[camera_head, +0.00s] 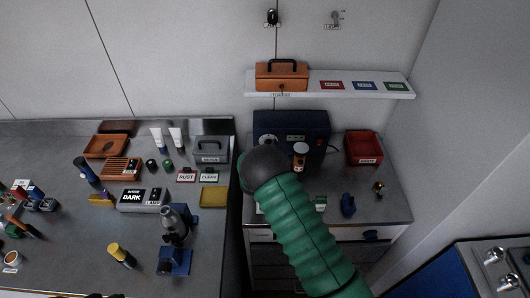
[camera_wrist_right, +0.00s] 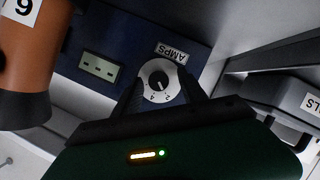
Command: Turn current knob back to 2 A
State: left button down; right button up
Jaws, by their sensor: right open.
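The current knob (camera_wrist_right: 159,79) is a dark centre on a round white dial marked with small numbers, beside an upside-down AMPS label (camera_wrist_right: 171,53) in the wrist view. It sits on the dark blue panel of the power unit (camera_head: 291,122), which stands at the back of the right counter. My right gripper (camera_wrist_right: 160,89) is open, with one dark finger on each side of the dial. I cannot tell whether the fingers touch the knob, nor which number it points to.
An orange-brown cylinder (camera_wrist_right: 24,59) stands close beside the gripper; it also shows in the head view (camera_head: 300,157). A grey box (camera_wrist_right: 281,98) is on the other side. A red bin (camera_head: 364,148) stands right of the unit. A shelf (camera_head: 395,91) hangs above.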

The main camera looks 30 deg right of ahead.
jog(key=b+v, duration=0.1)
jog(key=v, duration=1.5)
jog(key=shift+s+a+b, duration=0.3)
jog(key=shift+b, duration=0.1)
jog(key=shift+d, duration=0.15)
